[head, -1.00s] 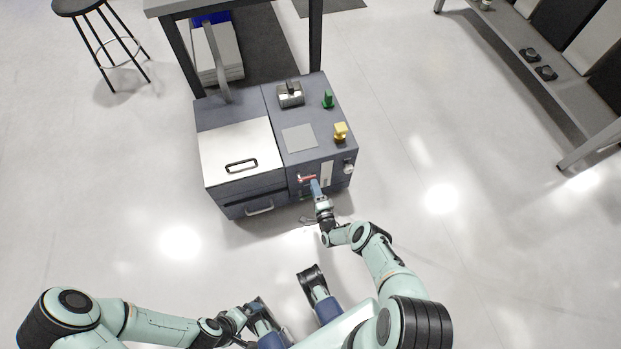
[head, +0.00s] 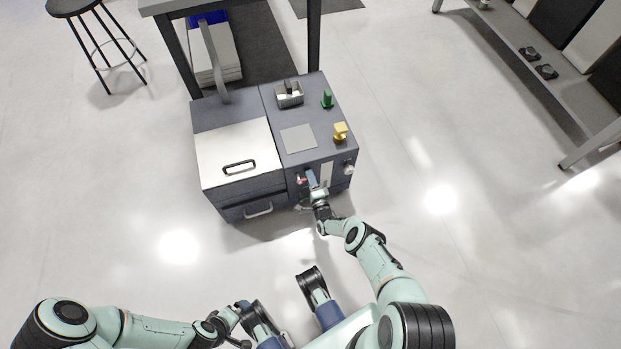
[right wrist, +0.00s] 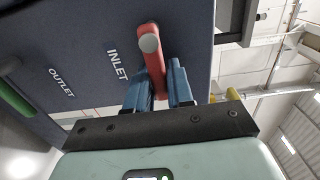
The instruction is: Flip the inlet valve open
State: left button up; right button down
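The inlet valve handle is a red lever with a grey round end (right wrist: 150,42), beside the INLET label on the dark panel in the right wrist view. In the head view a little of the red handle (head: 301,181) shows on the front of the grey machine, just left of my right fingers. My right gripper (head: 311,179) is up against that front. In the right wrist view its blue fingers (right wrist: 165,72) are a small gap apart, with red showing between and behind them; contact is unclear. My left gripper (head: 243,311) is far off, low in the head view, fingers unclear.
A green handle (right wrist: 14,98) is near the OUTLET label. A stool (head: 75,8) and a shelf stand farther off.

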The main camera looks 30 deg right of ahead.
aim_at(296, 169)
jog(key=shift+r, duration=0.1)
jog(key=n, duration=0.1)
jog(key=r+n, duration=0.1)
jog(key=n, duration=0.3)
jog(key=shift+a+r, duration=0.2)
jog(key=shift+r, duration=0.2)
jog(key=n, duration=0.1)
jog(key=a+r+n, duration=0.1)
jog(key=n, duration=0.3)
jog(key=shift+w+a+r, duration=0.15)
jog(key=shift+w+r, duration=0.05)
jog(key=shift+r, duration=0.05)
jog(key=n, duration=0.1)
jog(key=a+n, duration=0.1)
jog(key=n, duration=0.2)
jog(key=shift+w+a+r+n, duration=0.15)
jog(key=shift+a+r+n, duration=0.1)
jog(key=shift+r+n, duration=0.15)
jog(key=shift+w+a+n, duration=0.1)
jog(key=shift+a+n, duration=0.2)
jog(key=shift+n, duration=0.5)
jog(key=shift+a+n, duration=0.25)
jog(key=shift+n, duration=0.55)
jog(key=c, duration=1.1)
grip_release()
